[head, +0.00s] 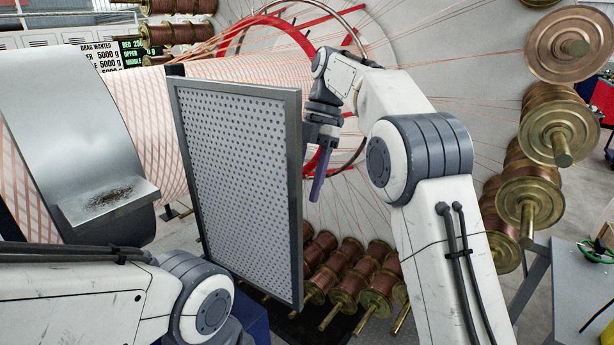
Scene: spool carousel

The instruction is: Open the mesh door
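The mesh door (235,170) is a grey-framed perforated panel in the middle of the head view. It stands upright at an angle, with its right edge looking nearer to me than its left edge. A dark bracket shows at its top left corner. My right gripper (318,185) is just right of the door's right edge, pointing down, with purple finger parts. I cannot tell whether it touches the door, and its finger gap does not show clearly. My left arm is at the lower left; its gripper is not in view.
A large pale disc (450,60) with copper spools (550,120) around it stands behind. Strands run from the spools to a braided cylinder (150,130). A curved grey guard (70,110) with a ledge is at left. A grey table (580,290) is at lower right.

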